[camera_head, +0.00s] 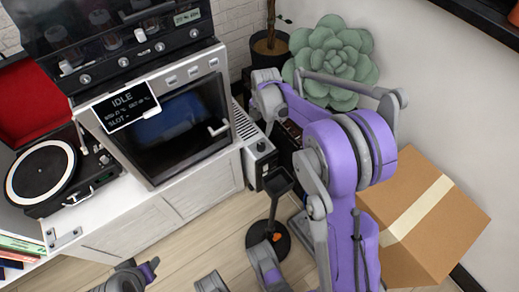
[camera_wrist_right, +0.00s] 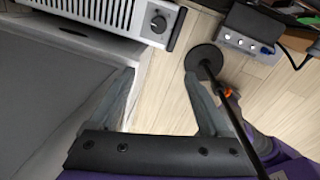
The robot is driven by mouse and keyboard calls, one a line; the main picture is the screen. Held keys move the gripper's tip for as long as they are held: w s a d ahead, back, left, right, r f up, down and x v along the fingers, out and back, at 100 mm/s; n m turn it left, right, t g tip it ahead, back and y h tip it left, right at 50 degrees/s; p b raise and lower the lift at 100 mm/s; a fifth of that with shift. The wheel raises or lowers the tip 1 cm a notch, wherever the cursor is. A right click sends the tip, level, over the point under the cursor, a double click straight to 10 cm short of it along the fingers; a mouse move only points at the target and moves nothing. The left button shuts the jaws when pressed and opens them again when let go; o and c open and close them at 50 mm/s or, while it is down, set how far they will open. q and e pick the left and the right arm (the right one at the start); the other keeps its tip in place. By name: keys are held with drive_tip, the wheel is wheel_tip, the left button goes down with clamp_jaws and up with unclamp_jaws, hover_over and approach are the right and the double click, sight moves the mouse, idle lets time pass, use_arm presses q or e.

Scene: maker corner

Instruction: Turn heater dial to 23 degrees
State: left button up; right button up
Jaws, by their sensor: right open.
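The dial's setting is too small to read. My right gripper (camera_wrist_right: 160,95) is open and empty, its fingers apart and short of the dial in that picture. In the head view, my right gripper (camera_head: 267,105) is beside the heater, partly hidden. Grey and purple parts of mine show at the bottom edge.
A black stand with a round base (camera_head: 268,240) is on the wooden floor near the heater; its base also shows in the right wrist view (camera_wrist_right: 204,56). A cardboard box (camera_head: 430,225) lies right of my arm. An oven (camera_head: 170,125) and a turntable (camera_head: 42,170) are at left.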

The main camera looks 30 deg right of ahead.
sight(261, 145)
use_arm(q)
drive_tip(key=s+b+x, duration=0.1)
drive_tip(key=b+x, duration=0.4)
drive_tip(key=x, duration=0.1)
drive_tip(key=shift+f, duration=0.6)
use_arm(e)
drive_tip(key=w+d+f+n, duration=0.1)
drive_tip(key=f, duration=0.5)
drive_tip(key=w+d+f+n, duration=0.1)
drive_tip(key=f, duration=0.6)
drive_tip(key=w+d+f+n, duration=0.1)
drive_tip(key=w+f+n, duration=0.1)
drive_tip(key=f, duration=0.5)
drive_tip(key=shift+d+f+g, duration=0.1)
drive_tip(key=shift+f+g, duration=0.15)
drive_tip(key=shift+g, duration=0.15)
use_arm(q)
drive_tip(key=shift+s, duration=0.1)
use_arm(e)
drive_tip(key=shift+c, duration=0.3)
clamp_jaws()
